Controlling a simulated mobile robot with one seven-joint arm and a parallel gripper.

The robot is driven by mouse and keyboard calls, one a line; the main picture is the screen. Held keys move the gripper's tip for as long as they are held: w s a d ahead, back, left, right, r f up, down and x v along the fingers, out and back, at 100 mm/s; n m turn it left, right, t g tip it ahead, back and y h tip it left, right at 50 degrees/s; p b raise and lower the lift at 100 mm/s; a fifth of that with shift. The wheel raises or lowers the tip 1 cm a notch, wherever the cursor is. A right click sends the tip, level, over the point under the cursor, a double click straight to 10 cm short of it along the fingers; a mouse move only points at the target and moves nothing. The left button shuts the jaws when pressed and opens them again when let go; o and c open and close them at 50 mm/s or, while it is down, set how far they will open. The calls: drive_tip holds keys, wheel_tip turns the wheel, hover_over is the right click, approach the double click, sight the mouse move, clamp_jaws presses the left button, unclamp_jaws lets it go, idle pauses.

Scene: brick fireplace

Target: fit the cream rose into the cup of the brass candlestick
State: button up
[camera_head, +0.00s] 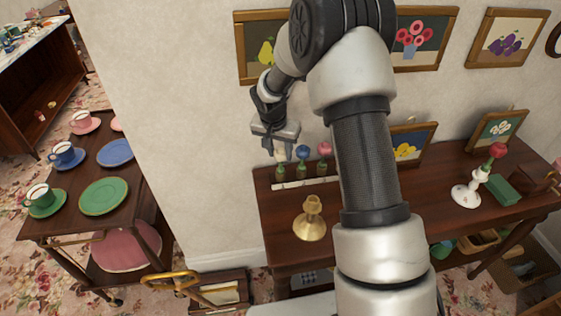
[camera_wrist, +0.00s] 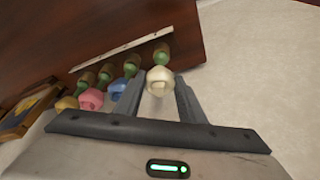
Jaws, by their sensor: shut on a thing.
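The cream rose (camera_wrist: 160,80) is between the two fingers of my gripper (camera_wrist: 161,92) in the wrist view. In the head view the rose (camera_head: 281,156) is partly hidden below my gripper (camera_head: 279,148), at the left end of a row of roses in small green bottles. My gripper is shut on it.
A white candlestick (camera_head: 467,192) holds a red rose at the right. Framed pictures lean at the back. My arm hides the table's middle. Bare wood surrounds the brass candlestick.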

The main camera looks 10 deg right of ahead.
drive_tip(key=shift+r+p, duration=0.5)
drive_tip(key=shift+r, duration=1.05)
drive_tip(key=shift+r+p, duration=0.45)
drive_tip(key=shift+r, duration=0.5)
drive_tip(key=shift+r, duration=0.1)
